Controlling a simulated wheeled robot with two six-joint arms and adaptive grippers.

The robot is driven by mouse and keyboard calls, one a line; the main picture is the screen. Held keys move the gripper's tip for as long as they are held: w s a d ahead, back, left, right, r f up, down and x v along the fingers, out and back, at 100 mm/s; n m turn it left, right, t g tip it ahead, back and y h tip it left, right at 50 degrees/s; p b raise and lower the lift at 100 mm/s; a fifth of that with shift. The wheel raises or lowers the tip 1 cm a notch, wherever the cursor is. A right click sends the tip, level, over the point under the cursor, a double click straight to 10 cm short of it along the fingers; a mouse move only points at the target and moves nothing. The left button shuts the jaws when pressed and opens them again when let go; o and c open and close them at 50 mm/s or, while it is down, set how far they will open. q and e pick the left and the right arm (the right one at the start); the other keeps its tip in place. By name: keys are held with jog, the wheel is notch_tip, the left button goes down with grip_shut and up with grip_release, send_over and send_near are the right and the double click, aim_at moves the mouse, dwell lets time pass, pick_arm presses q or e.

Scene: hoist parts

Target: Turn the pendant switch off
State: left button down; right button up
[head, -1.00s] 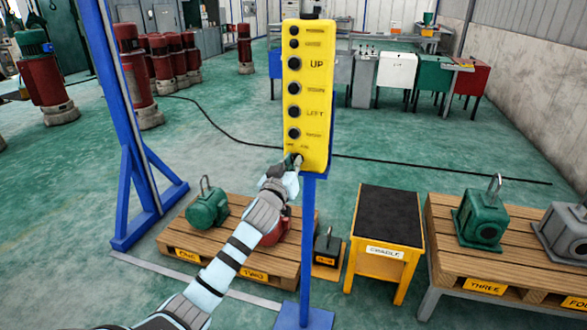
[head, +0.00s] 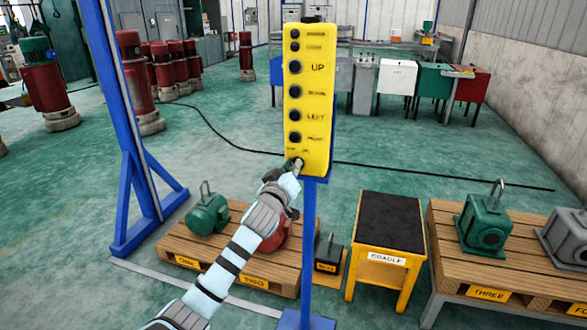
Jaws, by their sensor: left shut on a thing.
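The yellow pendant (head: 309,105) stands upright on a blue post in the head view, with a column of black buttons and labels such as UP and LEFT. The pendant switch (head: 299,163) is the dark knob at the bottom of its face, mostly hidden by my gripper. My left gripper (head: 295,168) is at the pendant's lower edge, shut on the switch. Which way the switch is turned cannot be told. My right gripper is not in view.
A pallet (head: 250,270) with a green motor (head: 207,214) and a red part stands behind my arm. A yellow cradle stand (head: 388,245) is right of the post. Another pallet (head: 500,265) at right holds a green unit (head: 484,222). A blue frame (head: 125,130) rises at left.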

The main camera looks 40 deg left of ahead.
pick_arm(q)
jog(key=c, duration=1.7)
grip_release()
jog(key=shift+o, duration=0.2)
jog(key=v, duration=1.2)
